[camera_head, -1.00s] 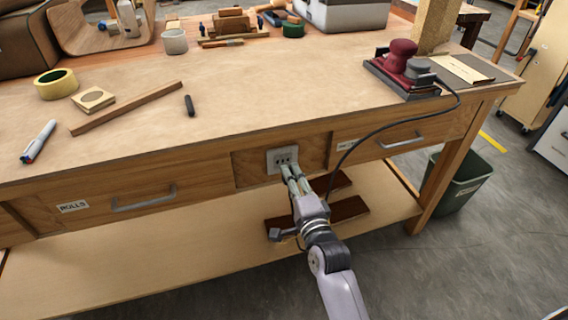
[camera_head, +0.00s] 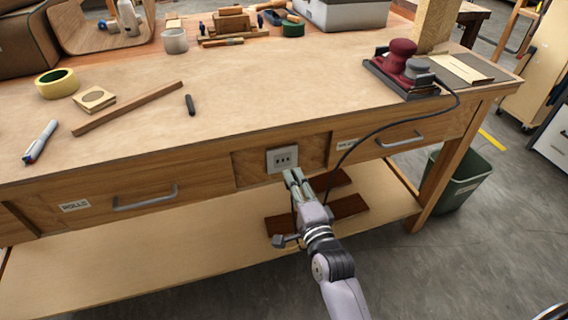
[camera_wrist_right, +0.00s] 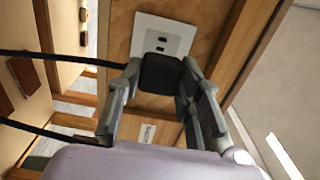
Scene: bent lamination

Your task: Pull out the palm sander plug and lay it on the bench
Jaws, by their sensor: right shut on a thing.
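The palm sander (camera_head: 402,66) is dark red and grey and sits on the right part of the bench top (camera_head: 250,105). Its black cord (camera_head: 372,132) hangs over the bench's front edge to my right gripper (camera_head: 295,176). In the right wrist view my right gripper (camera_wrist_right: 162,95) is shut on the black plug (camera_wrist_right: 161,73). The outlet plate (camera_head: 282,159) is on the bench's front, and its slots show bare in the head view. The outlet plate (camera_wrist_right: 165,38) is behind the plug in the wrist view. My left gripper is not in view.
Tape (camera_head: 57,83), a wooden square (camera_head: 93,98), a wood strip (camera_head: 128,108), a marker (camera_head: 41,142) and a small black piece (camera_head: 190,104) lie on the left of the bench top. The middle is clear. A lower shelf (camera_head: 190,246) runs beneath.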

